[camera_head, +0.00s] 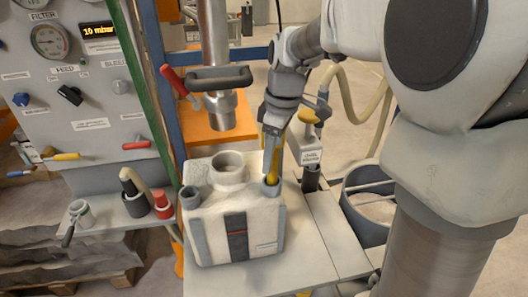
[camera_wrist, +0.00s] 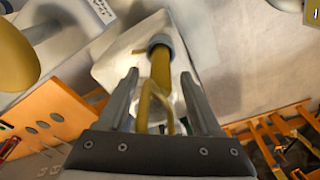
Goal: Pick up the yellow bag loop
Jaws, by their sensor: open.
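The yellow bag loop (camera_wrist: 161,68) shows in the wrist view as a yellow strap coming out of a grey collar (camera_wrist: 160,41) and splitting in two close to my gripper. In the head view a bit of yellow (camera_head: 272,174) shows at the grey port on the top right of the white bag-like container (camera_head: 215,220). My gripper (camera_wrist: 160,76) is open, with one finger on each side of the strap. In the head view my gripper (camera_head: 271,160) points down at that port. I cannot tell whether the fingers touch the strap.
A steel pipe with a dark handle (camera_head: 219,78) hangs left of my arm, above the container. The control panel (camera_head: 75,75) stands at the left. A round grey bin (camera_head: 366,205) is to the right. A labelled block (camera_head: 310,157) stands near my gripper.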

